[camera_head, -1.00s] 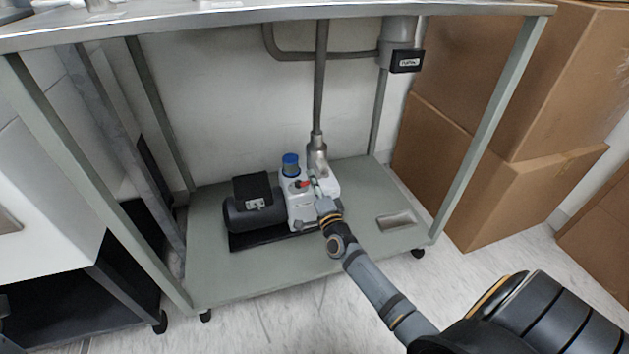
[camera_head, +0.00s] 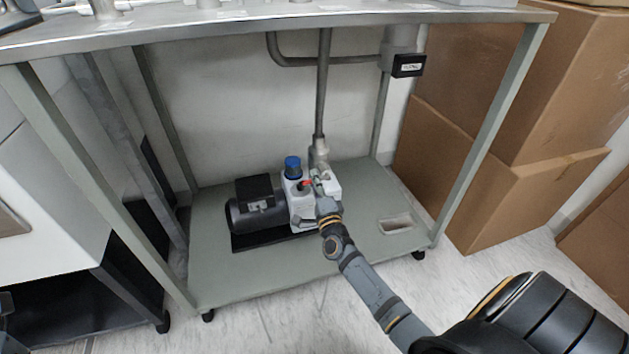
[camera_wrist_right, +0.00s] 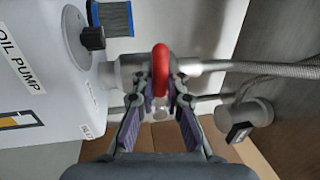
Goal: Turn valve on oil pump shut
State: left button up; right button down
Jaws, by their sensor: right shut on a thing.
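The oil pump (camera_head: 300,205) is white with a black motor (camera_head: 254,205) and a blue cap (camera_head: 292,167), and it stands on the lower shelf of the cart. In the right wrist view its white side with the "OIL PUMP" label (camera_wrist_right: 22,68) is at the left. The red valve handle (camera_wrist_right: 161,70) sits on the metal pipe fitting beside the pump. My right gripper (camera_wrist_right: 160,102) is shut on the red valve handle, its fingers on either side of it. In the head view my right gripper (camera_head: 323,190) is at the pump's right side, its fingertips small and partly hidden. My left gripper is out of view.
A vertical metal pipe (camera_head: 322,90) rises from behind the pump. The cart's tabletop (camera_head: 250,22) is above, and its right front leg (camera_head: 490,130) stands right of my arm. Cardboard boxes (camera_head: 500,190) are at the right. The shelf (camera_head: 280,270) is clear in front.

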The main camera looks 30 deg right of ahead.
jog(key=c, duration=1.4)
grip_release()
jog(key=v, duration=1.2)
